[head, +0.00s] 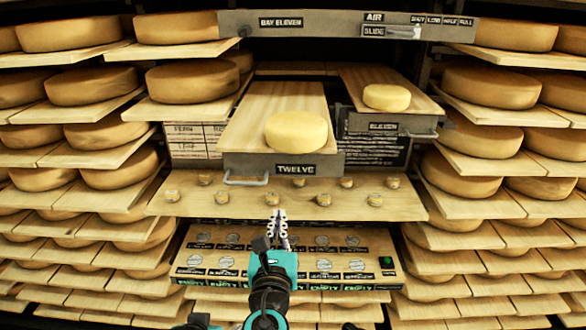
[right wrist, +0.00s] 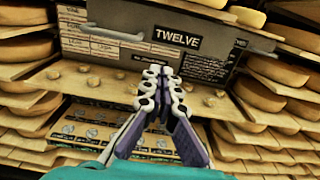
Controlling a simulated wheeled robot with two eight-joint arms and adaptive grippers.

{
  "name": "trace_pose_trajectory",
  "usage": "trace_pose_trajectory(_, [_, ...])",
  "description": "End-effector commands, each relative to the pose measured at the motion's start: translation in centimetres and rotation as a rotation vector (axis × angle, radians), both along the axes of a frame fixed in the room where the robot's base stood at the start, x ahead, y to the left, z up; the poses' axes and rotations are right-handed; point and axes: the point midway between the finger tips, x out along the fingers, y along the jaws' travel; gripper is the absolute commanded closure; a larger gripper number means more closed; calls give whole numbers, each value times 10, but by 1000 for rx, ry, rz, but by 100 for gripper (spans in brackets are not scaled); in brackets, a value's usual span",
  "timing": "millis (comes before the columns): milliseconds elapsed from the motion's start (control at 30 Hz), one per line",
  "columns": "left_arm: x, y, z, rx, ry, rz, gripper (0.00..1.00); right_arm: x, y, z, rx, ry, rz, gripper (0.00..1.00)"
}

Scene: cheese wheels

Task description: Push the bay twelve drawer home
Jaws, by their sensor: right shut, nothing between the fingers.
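The bay twelve drawer is a wooden board with a grey front labelled TWELVE (head: 325,165), sticking out toward me, further than the ELEVEN drawer. A pale cheese wheel (head: 296,131) sits on its board, near the front. A bar handle (head: 246,181) is on the left of the front. My right gripper (head: 277,216) is shut and empty, pointing up and forward below the drawer front. In the right wrist view, its fingertips (right wrist: 162,72) appear just under the TWELVE label (right wrist: 177,38); I cannot tell whether they touch. My left gripper is not in view.
The ELEVEN drawer (head: 390,124), with a smaller cheese, stands to the right. A shelf with several small pieces (head: 225,208) and a labelled panel (head: 200,283) lie below. An overhead BAY ELEVEN panel (head: 340,22) crosses above. Shelves of cheese wheels (head: 100,85) flank both sides.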

Motion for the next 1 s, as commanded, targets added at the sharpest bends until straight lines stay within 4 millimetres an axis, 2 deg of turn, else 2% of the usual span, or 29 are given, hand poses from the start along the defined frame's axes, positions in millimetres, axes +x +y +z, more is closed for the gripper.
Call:
trace_pose_trajectory(167, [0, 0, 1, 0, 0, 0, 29, 18, 0, 0, -9, -3, -2, 100])
trace_pose_trajectory(500, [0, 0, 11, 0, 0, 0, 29, 90, -1, 1, -6, -2, -3, 100])
trace_pose_trajectory(700, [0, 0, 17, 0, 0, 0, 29, 123, -1, 1, -5, -2, -2, 100])
trace_pose_trajectory(833, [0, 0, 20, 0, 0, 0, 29, 134, 0, 1, -5, -2, -1, 100])
trace_pose_trajectory(1000, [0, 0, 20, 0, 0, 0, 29, 139, 0, 0, -5, -2, 0, 100])
